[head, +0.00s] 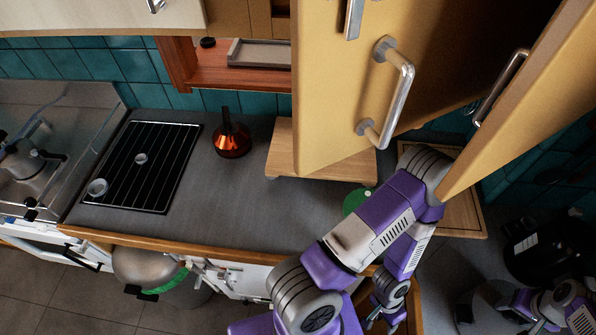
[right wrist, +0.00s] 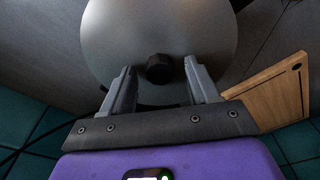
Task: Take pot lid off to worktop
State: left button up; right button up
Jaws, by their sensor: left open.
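The pot lid is a round grey disc with a black knob (right wrist: 160,69); it fills the upper middle of the right wrist view (right wrist: 160,28). My right gripper (right wrist: 160,88) is open, its two fingers on either side of the knob with gaps to it. In the head view my right gripper (head: 522,302) is at the lower right, beside a grey round thing (head: 487,300) that looks like the lid. My left gripper (head: 386,312) is open and empty at the bottom, below the bent purple arm. Any pot under the lid is hidden.
The grey worktop (head: 235,205) has clear room at the middle left, between a black rack (head: 145,165), a copper pot (head: 232,138) and a wooden board (head: 283,150). Open cabinet doors (head: 335,90) hang above. A dark round pot (head: 545,250) stands right.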

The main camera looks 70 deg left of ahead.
grip_shut()
jog(key=shift+r+p, duration=0.3)
jog(key=shift+r, duration=0.3)
jog(key=shift+r+p, duration=1.5)
jog(key=shift+r, duration=1)
jog(key=shift+f, duration=0.1)
